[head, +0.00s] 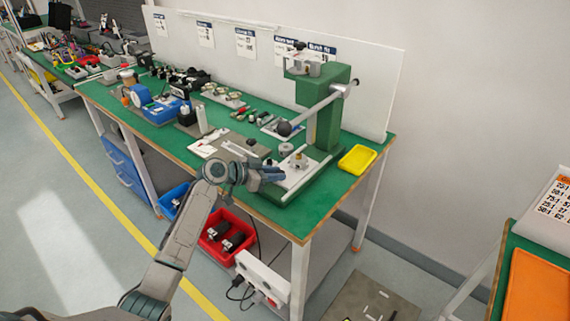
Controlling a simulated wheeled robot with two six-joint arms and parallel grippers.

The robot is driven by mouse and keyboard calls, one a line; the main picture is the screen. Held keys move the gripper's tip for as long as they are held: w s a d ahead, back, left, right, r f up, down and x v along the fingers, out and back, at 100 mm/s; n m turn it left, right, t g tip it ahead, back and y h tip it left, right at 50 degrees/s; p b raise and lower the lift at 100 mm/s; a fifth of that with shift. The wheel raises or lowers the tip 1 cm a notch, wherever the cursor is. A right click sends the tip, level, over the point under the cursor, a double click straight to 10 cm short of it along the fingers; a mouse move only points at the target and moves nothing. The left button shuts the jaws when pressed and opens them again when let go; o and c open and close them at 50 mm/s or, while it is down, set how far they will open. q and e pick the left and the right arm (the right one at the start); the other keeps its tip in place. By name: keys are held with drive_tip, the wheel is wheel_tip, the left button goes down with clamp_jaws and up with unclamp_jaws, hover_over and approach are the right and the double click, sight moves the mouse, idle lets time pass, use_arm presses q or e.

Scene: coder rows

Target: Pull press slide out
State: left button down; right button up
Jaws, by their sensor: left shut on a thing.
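The green press (325,112) stands at the near right end of the workbench, with its lever arm and dark ball knob reaching to the left. Its press slide (297,177) is a light plate low at the press base, with a small round fixture on top. My left gripper (277,174) is at the slide's front left edge, shut on the slide. The fingers cover that edge, so the exact grip point is hidden. My right gripper is not in view.
The green workbench (312,222) carries several tools and parts to the left. A yellow tray (357,159) sits right of the press. A red bin (226,238) and blue bin (172,198) are below. Another bench with an orange tray (540,288) is at right.

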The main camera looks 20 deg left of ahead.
use_arm(q)
drive_tip(key=s, duration=0.1)
drive_tip(key=s+a, duration=0.1)
drive_tip(key=s, duration=0.1)
drive_tip(key=s+a, duration=0.1)
drive_tip(key=s, duration=0.1)
drive_tip(key=shift+s, duration=0.4)
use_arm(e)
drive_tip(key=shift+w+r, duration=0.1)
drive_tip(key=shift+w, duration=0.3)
use_arm(q)
drive_tip(key=c, duration=1.3)
unclamp_jaws()
drive_tip(key=shift+o, duration=0.2)
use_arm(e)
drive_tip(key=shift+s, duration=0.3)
use_arm(q)
drive_tip(key=shift+a, duration=0.1)
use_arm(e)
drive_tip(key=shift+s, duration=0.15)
use_arm(q)
drive_tip(key=shift+s+a, duration=0.1)
drive_tip(key=b+v, duration=0.2)
drive_tip(key=v, duration=0.8)
drive_tip(key=shift+r, duration=0.3)
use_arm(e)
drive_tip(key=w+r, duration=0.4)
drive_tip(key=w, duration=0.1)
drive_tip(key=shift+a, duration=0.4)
